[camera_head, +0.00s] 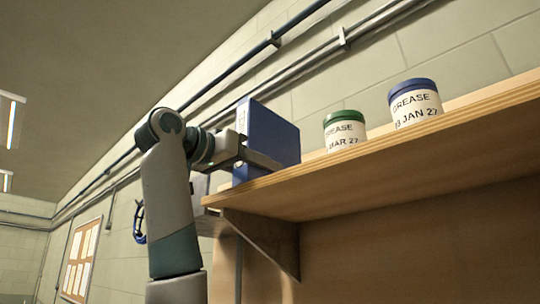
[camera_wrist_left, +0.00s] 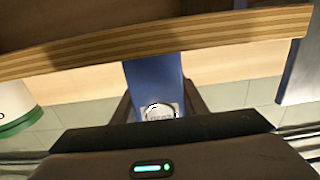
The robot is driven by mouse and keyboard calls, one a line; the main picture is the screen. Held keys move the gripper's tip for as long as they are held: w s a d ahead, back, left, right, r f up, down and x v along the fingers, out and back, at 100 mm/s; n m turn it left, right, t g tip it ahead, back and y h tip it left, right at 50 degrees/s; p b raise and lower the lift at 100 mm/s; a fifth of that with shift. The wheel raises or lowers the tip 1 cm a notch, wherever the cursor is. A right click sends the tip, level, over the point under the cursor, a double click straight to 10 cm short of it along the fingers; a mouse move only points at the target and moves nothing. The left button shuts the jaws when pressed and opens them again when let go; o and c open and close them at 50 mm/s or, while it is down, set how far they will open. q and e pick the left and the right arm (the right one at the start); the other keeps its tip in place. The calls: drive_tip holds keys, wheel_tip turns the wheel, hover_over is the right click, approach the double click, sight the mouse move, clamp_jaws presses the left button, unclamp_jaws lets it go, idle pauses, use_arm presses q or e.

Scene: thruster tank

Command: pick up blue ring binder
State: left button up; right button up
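In the left wrist view the binder's blue spine (camera_wrist_left: 153,80), with a pale round mark, sits between the two dark fingers (camera_wrist_left: 160,102). No gap shows on either side, so the gripper looks shut on it. The binder's foot is partly hidden by the finger and the shelf edge. My right gripper is in neither view.
The wooden shelf (camera_head: 400,155) runs to the right on a bracket (camera_head: 268,238). A green-lidded grease tin (camera_head: 344,131) stands beyond the binder, then a blue-lidded one (camera_head: 414,103). Pipes (camera_head: 300,55) run along the block wall behind. The air above the binder is clear.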

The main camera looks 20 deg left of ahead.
sight(262, 151)
use_arm(q)
drive_tip(key=c, duration=0.6)
drive_tip(key=shift+r, duration=0.15)
drive_tip(key=shift+r, duration=0.1)
drive_tip(key=shift+r+b, duration=0.4)
drive_tip(key=shift+r, duration=0.55)
drive_tip(key=shift+s+d+r+b, duration=0.1)
drive_tip(key=shift+r+b, duration=0.05)
drive_tip(key=shift+r, duration=0.35)
drive_tip(key=shift+d+r+b, duration=0.1)
drive_tip(key=shift+r+b, duration=0.05)
drive_tip(key=shift+r, duration=0.3)
drive_tip(key=s+d+r+b, duration=0.1)
drive_tip(key=s+d+r, duration=0.2)
drive_tip(key=d+r, duration=0.3)
drive_tip(key=shift+s+d+r, duration=0.3)
drive_tip(key=shift+d+r, duration=0.1)
drive_tip(key=shift+d, duration=1.9)
